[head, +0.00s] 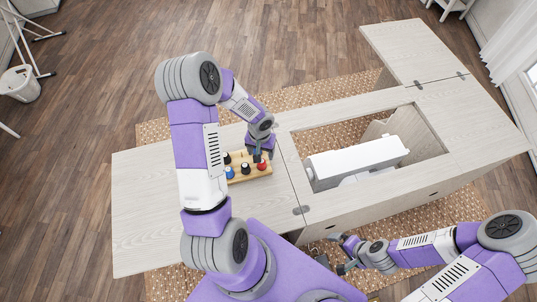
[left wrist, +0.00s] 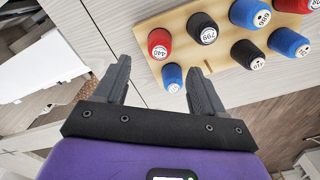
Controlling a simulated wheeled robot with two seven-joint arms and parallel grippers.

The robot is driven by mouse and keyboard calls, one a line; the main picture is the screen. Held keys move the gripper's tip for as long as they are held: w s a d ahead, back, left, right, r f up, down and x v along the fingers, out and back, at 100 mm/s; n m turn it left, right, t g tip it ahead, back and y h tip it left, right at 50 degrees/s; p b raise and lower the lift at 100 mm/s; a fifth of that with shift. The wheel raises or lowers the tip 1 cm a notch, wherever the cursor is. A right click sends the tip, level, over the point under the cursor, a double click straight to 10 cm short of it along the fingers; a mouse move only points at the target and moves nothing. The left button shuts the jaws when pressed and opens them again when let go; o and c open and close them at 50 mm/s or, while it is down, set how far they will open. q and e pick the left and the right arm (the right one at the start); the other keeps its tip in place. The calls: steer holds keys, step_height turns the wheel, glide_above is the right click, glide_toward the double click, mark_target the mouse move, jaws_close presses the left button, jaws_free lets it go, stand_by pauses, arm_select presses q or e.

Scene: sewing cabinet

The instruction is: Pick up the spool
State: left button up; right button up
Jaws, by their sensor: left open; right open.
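Several red, black and blue spools stand on a wooden rack (head: 256,176) on the cabinet top. In the head view I see a red spool (head: 262,165), a black spool (head: 246,168) and a blue spool (head: 230,173). My left gripper (head: 258,155) is open above the rack's right end and partly hides it. In the left wrist view its open fingers (left wrist: 157,76) straddle a blue spool (left wrist: 172,77) in the picture, nearer the right finger; the gap in depth is unclear. My right gripper (head: 341,255) is open, low beside the cabinet front.
The cabinet (head: 150,215) has a bare left leaf around the rack. A white sewing machine (head: 358,157) sits in the opening to the right. A raised leaf (head: 410,50) extends at the back. A patterned rug (head: 330,93) lies underneath.

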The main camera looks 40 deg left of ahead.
mark_target(262, 164)
arm_select(q)
steer(key=f, duration=0.4)
steer(key=f+b, duration=0.1)
steer(key=f, duration=0.2)
steer(key=shift+s+d, duration=0.2)
steer(key=shift+s, duration=0.15)
steer(key=shift+c, duration=0.3)
steer(key=c, duration=1.1)
